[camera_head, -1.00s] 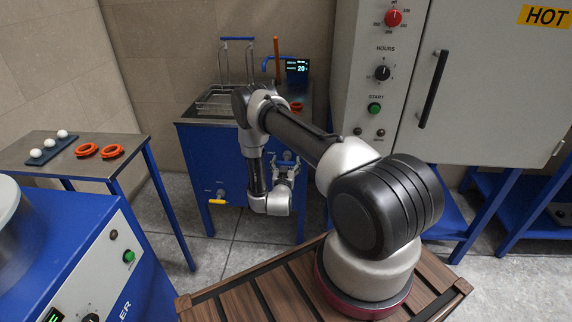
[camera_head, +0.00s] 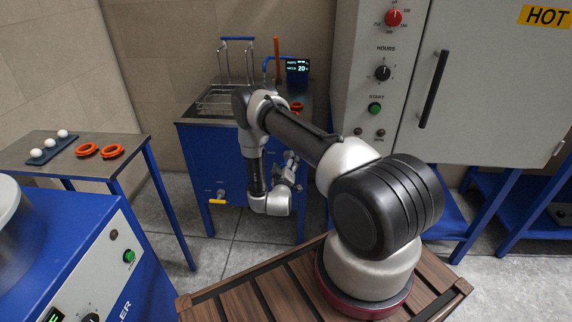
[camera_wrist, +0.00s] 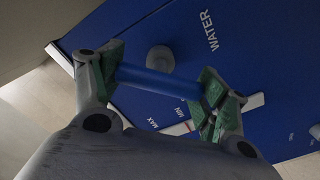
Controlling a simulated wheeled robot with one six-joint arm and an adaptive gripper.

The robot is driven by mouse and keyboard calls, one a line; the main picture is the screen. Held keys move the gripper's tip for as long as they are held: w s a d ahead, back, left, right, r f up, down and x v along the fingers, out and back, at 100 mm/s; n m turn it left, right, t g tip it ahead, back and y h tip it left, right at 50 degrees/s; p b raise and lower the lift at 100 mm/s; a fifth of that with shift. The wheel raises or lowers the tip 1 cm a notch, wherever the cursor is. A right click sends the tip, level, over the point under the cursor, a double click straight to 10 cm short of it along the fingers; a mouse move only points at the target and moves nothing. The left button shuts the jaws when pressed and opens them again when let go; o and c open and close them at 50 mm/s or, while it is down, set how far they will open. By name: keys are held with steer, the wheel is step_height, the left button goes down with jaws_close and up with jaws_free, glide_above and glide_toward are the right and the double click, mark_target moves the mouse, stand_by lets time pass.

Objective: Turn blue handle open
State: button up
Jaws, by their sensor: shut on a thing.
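The blue handle (camera_wrist: 145,81) is a short blue bar in the wrist view. It lies in front of a round grey hub (camera_wrist: 160,58) on the blue panel marked WATER. My gripper (camera_wrist: 162,76) has its green-padded fingers shut on the two ends of the bar. In the head view my gripper (camera_head: 289,168) is at the front of the blue water tank (camera_head: 232,165), low on its right side. The handle is mostly hidden there by my gripper and is too small to make out clearly.
A yellow-handled valve (camera_head: 216,199) sits lower left on the tank front. A MIN/MAX level strip (camera_wrist: 180,129) is beside the handle. A side table (camera_head: 40,172) with white balls and orange rings stands left. A cabinet marked HOT (camera_head: 495,85) stands right.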

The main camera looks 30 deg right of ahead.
steer(key=n, duration=0.4)
steer(key=shift+n, duration=2.5)
steer(key=o, duration=1)
steer(key=shift+f, duration=0.1)
steer(key=shift+a, duration=0.1)
steer(key=v, duration=1.1)
steer(key=shift+s+a, duration=0.2)
steer(key=shift+s, duration=0.15)
